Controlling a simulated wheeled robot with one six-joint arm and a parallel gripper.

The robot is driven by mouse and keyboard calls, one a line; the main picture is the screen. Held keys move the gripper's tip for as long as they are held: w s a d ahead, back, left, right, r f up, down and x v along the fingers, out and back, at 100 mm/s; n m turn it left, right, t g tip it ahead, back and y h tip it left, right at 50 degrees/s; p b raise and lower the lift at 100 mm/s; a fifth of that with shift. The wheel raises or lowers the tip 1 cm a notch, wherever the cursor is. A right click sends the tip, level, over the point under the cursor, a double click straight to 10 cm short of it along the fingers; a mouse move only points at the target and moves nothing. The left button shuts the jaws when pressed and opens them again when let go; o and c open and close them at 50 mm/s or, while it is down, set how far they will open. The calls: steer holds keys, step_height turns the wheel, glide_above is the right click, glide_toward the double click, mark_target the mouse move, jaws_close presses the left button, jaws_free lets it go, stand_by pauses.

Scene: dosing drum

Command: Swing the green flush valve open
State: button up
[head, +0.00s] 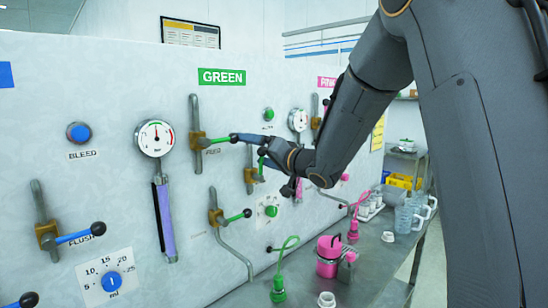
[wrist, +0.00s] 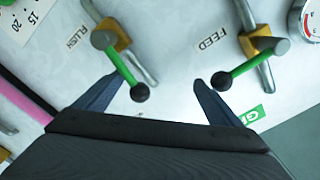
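The green flush valve (head: 216,216) is on the wall panel below the green feed valve (head: 199,140). It has a brass body and a green lever with a black knob, pointing right and slightly up. In the wrist view the flush lever (wrist: 124,68) reaches down toward my gripper (wrist: 159,80). Its black knob shows between the two fingers, nearer the left one; I cannot tell the depth gap. My gripper is open and empty. In the head view my gripper (head: 247,156) is up and right of the flush knob. The feed lever's knob (wrist: 222,80) shows beside the right fingertip.
A gauge (head: 155,138) and a blue flush valve (head: 47,235) are on the panel to the left. A pink container (head: 328,256) and a green hose fitting (head: 278,288) stand on the bench below. Another lever valve (head: 251,174) is behind my gripper.

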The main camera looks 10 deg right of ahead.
steer(key=shift+s+a, duration=0.2)
steer(key=shift+a, duration=0.1)
steer(key=shift+f, duration=0.15)
steer(key=shift+w+d+f, duration=0.25)
steer(key=shift+d, duration=0.15)
stand_by(0.3)
steer(key=p+v, duration=0.1)
steer(key=v, duration=0.8)
steer(key=shift+f, duration=0.1)
